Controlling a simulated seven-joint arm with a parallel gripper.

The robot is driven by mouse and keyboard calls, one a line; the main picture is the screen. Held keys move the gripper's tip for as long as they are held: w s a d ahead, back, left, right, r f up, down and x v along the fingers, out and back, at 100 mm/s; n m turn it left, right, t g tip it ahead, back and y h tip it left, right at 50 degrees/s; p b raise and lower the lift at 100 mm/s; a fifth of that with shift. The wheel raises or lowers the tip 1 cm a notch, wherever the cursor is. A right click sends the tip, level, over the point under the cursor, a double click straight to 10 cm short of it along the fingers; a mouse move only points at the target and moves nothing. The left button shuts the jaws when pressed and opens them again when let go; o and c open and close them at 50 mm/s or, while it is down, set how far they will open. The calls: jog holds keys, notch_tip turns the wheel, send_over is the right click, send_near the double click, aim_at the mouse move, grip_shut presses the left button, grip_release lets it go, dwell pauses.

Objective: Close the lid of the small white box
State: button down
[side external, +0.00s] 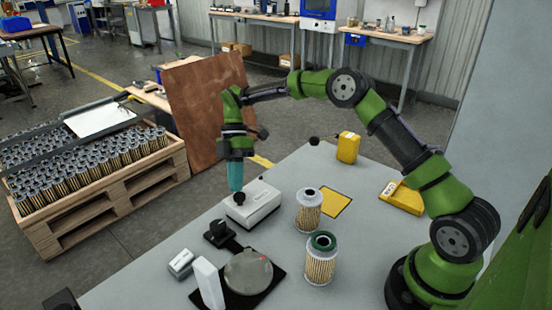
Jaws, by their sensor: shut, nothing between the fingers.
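The small white box (262,206) stands on the grey table, left of the filter cartridges. Its top looks flat and white, with a dark seam along the front side; the lid appears to lie down on it, but the picture is too small to tell whether it is fully closed. My gripper (239,198) points down at the left end of the box top. It is shut and empty, with its dark tip at or just above the lid. I cannot tell whether it touches. The tip hides that corner of the box.
Two filter cartridges (308,211) (320,259) stand right of the box, near a yellow square (335,205). A scale-like device (248,272), a white upright block (208,283) and a small dark stand (220,234) are in front. A yellow bottle (348,147) stands behind.

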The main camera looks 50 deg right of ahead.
jog(key=v, duration=0.7)
jog(key=s+r+m+t+h, duration=0.1)
jog(key=s+r+m+t, duration=0.2)
jog(key=s+m, duration=0.4)
jog(key=s+r+m+t+h, duration=0.1)
jog(key=s+r+m+t, duration=0.3)
jog(key=s+m, duration=0.3)
jog(key=s+r+m+t+h, duration=0.1)
jog(key=s+r+m+t, duration=0.2)
jog(key=s+m, duration=0.4)
jog(key=s+t, duration=0.1)
jog(key=s, duration=0.5)
jog(key=shift+s+r+m+t, duration=0.25)
jog(key=shift+r+m+t, duration=0.05)
jog(key=shift+r+t, duration=0.1)
